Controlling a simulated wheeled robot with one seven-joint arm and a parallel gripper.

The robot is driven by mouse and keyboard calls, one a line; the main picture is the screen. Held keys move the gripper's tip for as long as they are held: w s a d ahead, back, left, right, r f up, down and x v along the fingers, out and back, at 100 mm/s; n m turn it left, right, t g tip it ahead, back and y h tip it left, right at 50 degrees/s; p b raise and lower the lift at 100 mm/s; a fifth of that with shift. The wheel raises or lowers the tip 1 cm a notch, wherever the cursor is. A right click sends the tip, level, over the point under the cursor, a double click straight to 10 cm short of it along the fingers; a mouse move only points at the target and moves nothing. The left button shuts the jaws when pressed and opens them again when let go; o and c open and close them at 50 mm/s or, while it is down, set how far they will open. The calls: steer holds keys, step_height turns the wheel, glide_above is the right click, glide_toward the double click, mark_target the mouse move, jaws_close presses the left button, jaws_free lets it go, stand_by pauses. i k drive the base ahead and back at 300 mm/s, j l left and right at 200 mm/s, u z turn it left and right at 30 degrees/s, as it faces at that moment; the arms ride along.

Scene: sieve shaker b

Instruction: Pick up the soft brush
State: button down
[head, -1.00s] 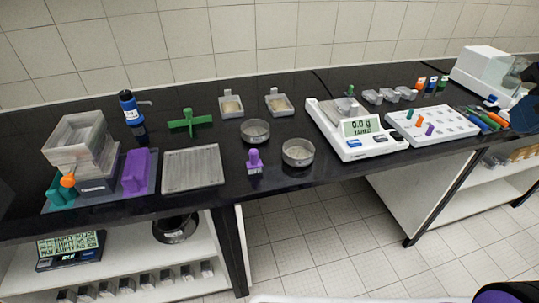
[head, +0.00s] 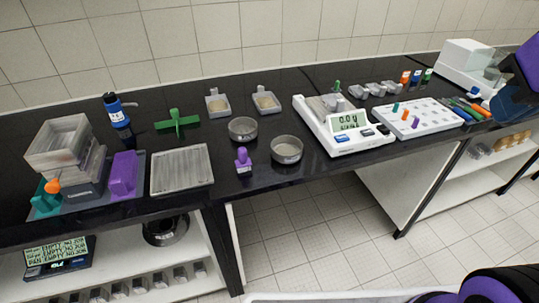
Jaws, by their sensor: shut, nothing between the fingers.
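A small brush-like thing with a purple handle and a pale lower end (head: 243,160) stands upright near the front of the black bench, left of a round sieve pan (head: 287,150). It looks like the soft brush, but its bristles are too small to make out. Parts of my arm, purple and dark, show at the right edge, far from it. My gripper's fingertips are not in view.
The black bench (head: 225,185) also holds a grey tray (head: 182,171), a second sieve pan (head: 242,129), a green cross-shaped part (head: 177,123) and a white balance (head: 345,139). The sieve shaker (head: 70,160) stands at left. Tiled floor (head: 320,230) lies in front.

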mark_target(244, 162)
steer(key=i+l+u, duration=0.15)
steer(key=u, duration=0.25)
steer(key=i+l+u, duration=0.1)
steer(key=l+u, duration=0.3)
steer(key=i+l+u, duration=0.1)
steer(key=u, duration=0.3)
